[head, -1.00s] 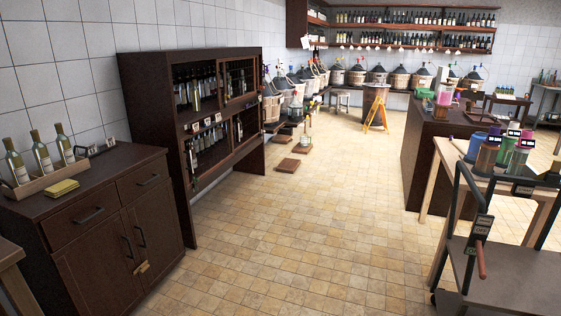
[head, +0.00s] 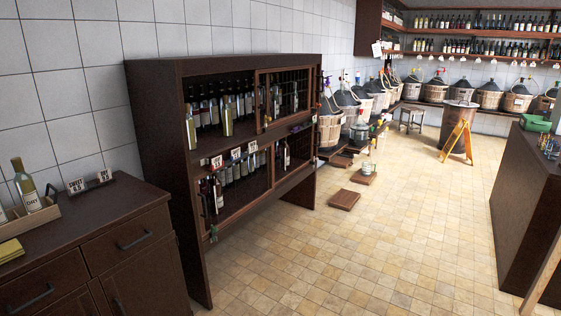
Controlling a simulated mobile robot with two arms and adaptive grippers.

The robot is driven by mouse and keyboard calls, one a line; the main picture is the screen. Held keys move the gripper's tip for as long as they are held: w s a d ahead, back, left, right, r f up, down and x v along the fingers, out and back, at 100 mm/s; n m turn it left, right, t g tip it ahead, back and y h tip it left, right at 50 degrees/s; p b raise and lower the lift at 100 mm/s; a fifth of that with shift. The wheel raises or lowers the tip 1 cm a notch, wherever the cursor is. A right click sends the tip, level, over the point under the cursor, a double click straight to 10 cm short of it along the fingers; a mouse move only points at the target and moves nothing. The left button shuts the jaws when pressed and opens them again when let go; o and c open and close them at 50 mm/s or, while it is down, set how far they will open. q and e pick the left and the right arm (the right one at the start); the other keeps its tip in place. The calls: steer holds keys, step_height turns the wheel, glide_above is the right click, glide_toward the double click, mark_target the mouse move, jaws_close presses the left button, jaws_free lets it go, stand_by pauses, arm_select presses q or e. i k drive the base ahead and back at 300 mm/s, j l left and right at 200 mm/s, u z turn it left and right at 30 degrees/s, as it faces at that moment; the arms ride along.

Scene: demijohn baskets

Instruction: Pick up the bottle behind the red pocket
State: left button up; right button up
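A dark wooden bottle cabinet (head: 155,130) stands against the tiled wall, left of centre. Its upper shelf holds dark bottles (head: 205,108) and paler bottles, with one pale bottle (head: 191,130) at the front left and another (head: 228,118) further right. The lower shelf holds several more bottles (head: 215,190). Small label holders (head: 216,162) sit along the middle ledge; some have reddish marks, but I cannot tell which is the red pocket. Neither of my grippers is in view.
A dark sideboard (head: 130,222) stands at the near left, with a pale bottle (head: 27,186) in a wooden tray and a yellow cloth (head: 10,250). Tiled floor (head: 370,250) is clear before the cabinet. A low wooden platform (head: 344,199) and dark counter (head: 525,200) lie further right.

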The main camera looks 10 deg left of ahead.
mark_target(191, 130)
steer(key=i+l+u, duration=0.2)
steer(key=i+u, duration=0.15)
steer(key=i+l+u, duration=0.85)
steer(key=i+l, duration=0.45)
steer(key=l, duration=0.2)
steer(key=i+l+u, duration=0.15)
steer(key=i+l, duration=0.4)
steer(key=l, duration=0.25)
steer(key=u, duration=0.05)
